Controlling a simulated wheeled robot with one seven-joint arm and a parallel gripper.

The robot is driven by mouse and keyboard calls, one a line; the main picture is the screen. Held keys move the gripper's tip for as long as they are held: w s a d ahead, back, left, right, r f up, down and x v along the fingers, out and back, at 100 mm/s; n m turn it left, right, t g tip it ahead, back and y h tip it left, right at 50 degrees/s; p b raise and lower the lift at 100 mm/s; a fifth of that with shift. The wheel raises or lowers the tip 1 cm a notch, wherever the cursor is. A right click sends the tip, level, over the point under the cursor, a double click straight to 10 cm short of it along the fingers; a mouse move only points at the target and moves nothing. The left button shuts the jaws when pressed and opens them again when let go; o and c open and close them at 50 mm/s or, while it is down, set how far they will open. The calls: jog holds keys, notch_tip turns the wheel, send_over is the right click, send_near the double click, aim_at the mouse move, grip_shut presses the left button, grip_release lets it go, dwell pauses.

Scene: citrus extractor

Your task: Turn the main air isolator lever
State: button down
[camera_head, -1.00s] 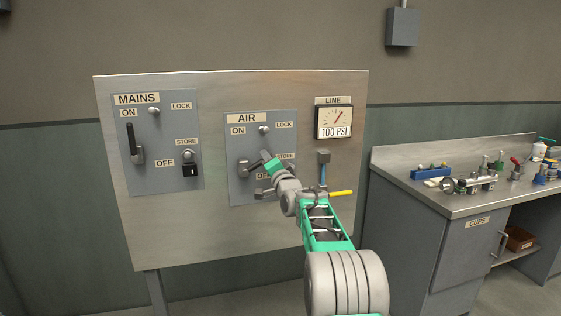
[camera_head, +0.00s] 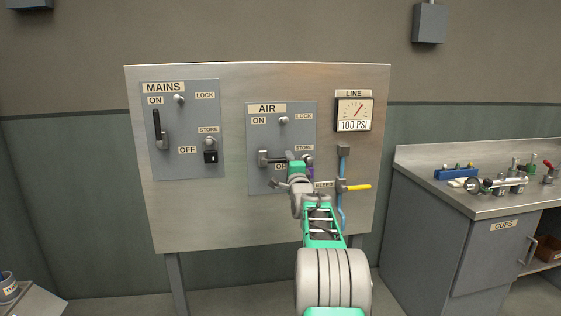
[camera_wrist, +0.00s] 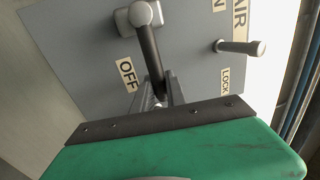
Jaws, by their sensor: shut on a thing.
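The air isolator lever (camera_head: 272,160) is a dark handle on a grey pivot on the AIR panel (camera_head: 258,185). It lies about level, pointing right from its pivot, just above the partly covered OFF label. My gripper (camera_head: 289,157) is shut on its outer end. In the wrist view the dark lever (camera_wrist: 152,60) runs from its pivot down between my fingers (camera_wrist: 160,95), beside the OFF label (camera_wrist: 127,74). My gripper and arm hide part of the panel's lower right.
The MAINS lever (camera_head: 159,130) stands upright at left. The gauge (camera_head: 353,112) reads 100 PSI. A yellow bleed handle (camera_head: 357,187) on a blue pipe sits close right of my arm. A peg (camera_wrist: 240,47) sticks out near LOCK. A bench (camera_head: 480,205) stands at right.

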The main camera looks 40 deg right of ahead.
jog(key=c, duration=1.3)
grip_release()
jog(key=shift+c, duration=0.2)
jog(key=b+v, duration=0.1)
jog(key=v, duration=0.6)
jog(key=shift+s+a, duration=0.2)
jog(key=shift+s, duration=0.15)
